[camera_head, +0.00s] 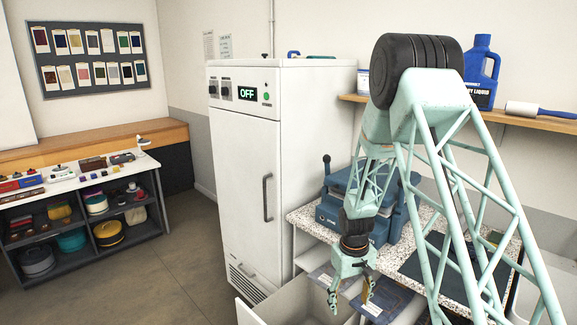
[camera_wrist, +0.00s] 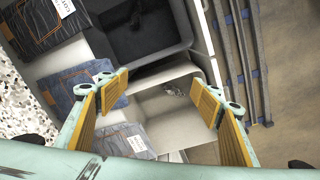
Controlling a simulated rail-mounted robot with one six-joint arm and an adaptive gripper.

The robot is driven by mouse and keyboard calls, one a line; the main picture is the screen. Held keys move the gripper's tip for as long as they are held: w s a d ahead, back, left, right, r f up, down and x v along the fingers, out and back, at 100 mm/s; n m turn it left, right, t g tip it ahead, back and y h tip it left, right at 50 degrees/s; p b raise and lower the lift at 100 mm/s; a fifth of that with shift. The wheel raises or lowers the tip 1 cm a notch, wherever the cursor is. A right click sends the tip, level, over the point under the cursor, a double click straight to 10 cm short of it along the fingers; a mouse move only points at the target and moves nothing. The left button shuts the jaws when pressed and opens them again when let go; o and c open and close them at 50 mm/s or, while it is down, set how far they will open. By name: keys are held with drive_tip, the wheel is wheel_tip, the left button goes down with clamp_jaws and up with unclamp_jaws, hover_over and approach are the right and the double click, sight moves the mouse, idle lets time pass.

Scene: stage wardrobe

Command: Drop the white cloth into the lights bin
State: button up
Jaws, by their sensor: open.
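My gripper (camera_head: 350,294) hangs low in front of the counter, over an open pale drawer or bin (camera_head: 285,306). In the wrist view my gripper (camera_wrist: 162,96) is open, with nothing between its fingers. Below the fingers is a pale-walled bin (camera_wrist: 150,105) with a small crumpled light grey-white patch (camera_wrist: 176,90) in it. I cannot tell whether that patch is the white cloth. A dark-lined compartment (camera_wrist: 140,40) lies above it in the wrist view. I cannot read which is the lights bin.
Folded denim pieces with tags (camera_wrist: 80,92) lie left of the compartments. A speckled counter (camera_head: 303,217) carries a blue press machine (camera_head: 335,210). A white cabinet (camera_head: 240,160) reading OFF stands left. Dark rails (camera_wrist: 237,60) run right of the bins.

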idle(0.7)
drive_tip(key=s+r+m+t, duration=0.1)
drive_tip(key=s+r, duration=0.4)
drive_tip(key=r, duration=0.6)
drive_tip(key=s+r, duration=0.6)
drive_tip(key=r, duration=0.5)
drive_tip(key=s+r+m+t, duration=0.1)
drive_tip(key=s+r, duration=0.4)
drive_tip(key=r, duration=0.6)
drive_tip(key=s+r, duration=0.4)
drive_tip(key=s, duration=0.6)
drive_tip(key=s+r+t, duration=0.1)
drive_tip(key=s+r, duration=0.3)
drive_tip(key=s, duration=0.7)
drive_tip(key=s+r+m, duration=0.1)
drive_tip(key=s+r, duration=0.4)
drive_tip(key=s, duration=0.6)
drive_tip(key=shift+t+y, duration=0.3)
drive_tip(key=shift+t, duration=0.1)
drive_tip(key=shift+r, duration=0.1)
